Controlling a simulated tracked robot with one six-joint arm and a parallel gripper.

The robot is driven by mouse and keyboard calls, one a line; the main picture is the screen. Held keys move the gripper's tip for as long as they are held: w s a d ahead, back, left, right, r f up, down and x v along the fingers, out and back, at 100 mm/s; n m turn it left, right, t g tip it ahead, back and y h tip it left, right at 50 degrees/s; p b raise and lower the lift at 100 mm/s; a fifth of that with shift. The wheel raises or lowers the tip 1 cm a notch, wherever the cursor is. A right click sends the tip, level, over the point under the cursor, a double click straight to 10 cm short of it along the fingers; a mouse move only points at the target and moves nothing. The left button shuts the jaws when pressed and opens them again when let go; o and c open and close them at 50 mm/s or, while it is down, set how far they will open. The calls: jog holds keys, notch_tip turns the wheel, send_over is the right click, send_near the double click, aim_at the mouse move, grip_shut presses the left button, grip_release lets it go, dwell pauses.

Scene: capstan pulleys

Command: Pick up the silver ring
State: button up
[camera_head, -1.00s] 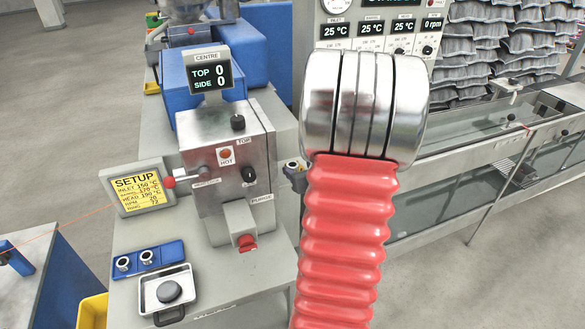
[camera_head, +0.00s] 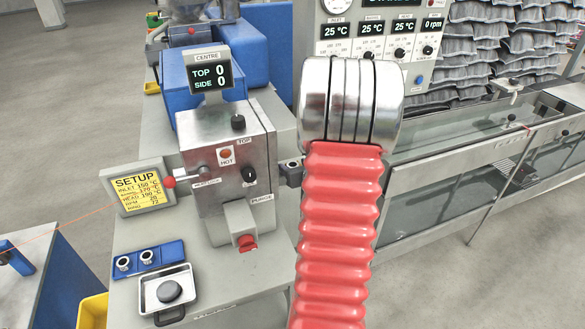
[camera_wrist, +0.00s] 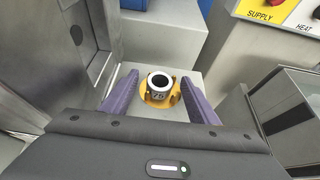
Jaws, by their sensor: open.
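A silver ring (camera_wrist: 160,95) with a dark bore and a number on its front sits in an orange-yellow holder (camera_wrist: 147,99) in the wrist view. My gripper (camera_wrist: 158,77) is open, with one purple finger to the left of the ring and the other to its right. I cannot tell whether the fingers touch it. In the head view my red-sleeved arm covers this spot, and my gripper is hidden. Two other small silver rings, one of them here (camera_head: 123,263), stand in a blue tray (camera_head: 172,250) at the lower left.
A metal machine head (camera_head: 228,165) stands left of my arm, with a yellow setup screen (camera_head: 139,192) beside it. A pan (camera_head: 186,281) holding a dark disc lies on the bench front. A control panel (camera_head: 375,48) is behind my arm, and a glass-sided trough (camera_head: 450,195) is right.

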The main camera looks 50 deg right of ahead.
jog(key=shift+c, duration=0.2)
jog(key=c, duration=1.2)
jog(key=shift+r, duration=0.15)
jog(key=shift+c, duration=0.2)
notch_tip(320, 180, up, 18)
dwell(0.6)
